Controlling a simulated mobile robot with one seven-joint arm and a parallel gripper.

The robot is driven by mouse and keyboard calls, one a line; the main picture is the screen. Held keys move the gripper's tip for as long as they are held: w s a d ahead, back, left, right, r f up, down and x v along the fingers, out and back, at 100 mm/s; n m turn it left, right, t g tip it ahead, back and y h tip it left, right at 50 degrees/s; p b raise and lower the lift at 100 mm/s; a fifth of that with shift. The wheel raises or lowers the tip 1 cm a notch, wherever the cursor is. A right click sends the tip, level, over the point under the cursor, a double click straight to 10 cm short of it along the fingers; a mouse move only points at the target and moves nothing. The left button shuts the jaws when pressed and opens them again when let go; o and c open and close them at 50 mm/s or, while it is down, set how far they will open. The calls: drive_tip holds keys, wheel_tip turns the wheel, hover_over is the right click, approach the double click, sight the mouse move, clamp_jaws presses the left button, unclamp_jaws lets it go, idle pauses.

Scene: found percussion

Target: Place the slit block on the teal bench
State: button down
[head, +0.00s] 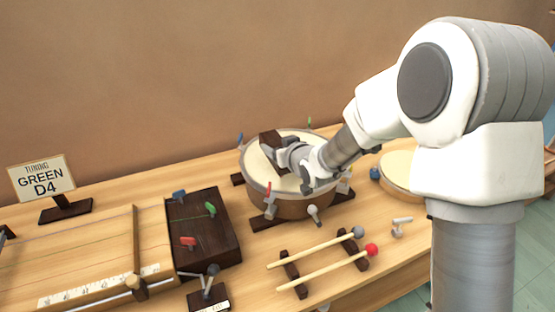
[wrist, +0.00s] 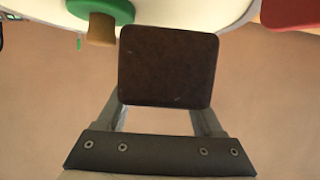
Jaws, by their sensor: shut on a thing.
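A dark brown block (head: 269,139), which I take to be the slit block, is held in my gripper (head: 284,153) over the round drum. In the wrist view the block (wrist: 168,66) sits between the two fingers of my gripper (wrist: 163,108), with one broad plain face showing. No slit is visible on that face. In the head view my gripper and wrist partly cover the block. I cannot make out a teal bench in either view.
The drum (head: 254,184) with coloured pegs stands on the wooden table (head: 375,285). Two mallets (head: 318,251) lie on a dark rack in front. A stringed board (head: 85,250) and a "GREEN D4" sign (head: 41,178) are at left. A smaller drum (head: 398,168) is at right.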

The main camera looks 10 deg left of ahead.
wheel_tip(320, 180, down, 4)
drive_tip(key=shift+f+b, duration=0.1)
drive_tip(key=shift+b, duration=0.2)
drive_tip(key=shift+c, duration=0.2)
unclamp_jaws()
drive_tip(key=v, duration=1.2)
drive_tip(key=shift+p, duration=0.4)
